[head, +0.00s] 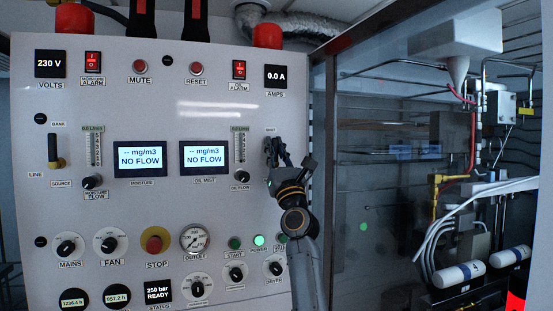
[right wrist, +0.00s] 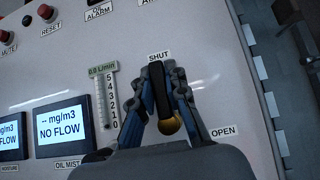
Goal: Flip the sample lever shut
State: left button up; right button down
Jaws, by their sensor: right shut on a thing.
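The sample lever (right wrist: 160,90) shows in the right wrist view as a black handle with a brass pivot at its lower end. It points up toward the SHUT label (right wrist: 158,57); the OPEN label (right wrist: 223,132) is to the right of the pivot. My right gripper (right wrist: 163,78) is shut on the lever, with a finger on each side of the handle. In the head view my right gripper (head: 275,148) is against the right part of the panel and largely hides the lever. My left gripper is not in view.
The panel (head: 220,110) carries an oil flow knob (head: 242,176) just left of my gripper and two displays reading NO FLOW (head: 204,158). A second lever (head: 52,150) is at the far left. Right of the panel is glass with pipework and cylinders (head: 460,274) behind it.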

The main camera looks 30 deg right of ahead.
jog(key=c, duration=1.3)
grip_release()
jog(key=v, duration=1.2)
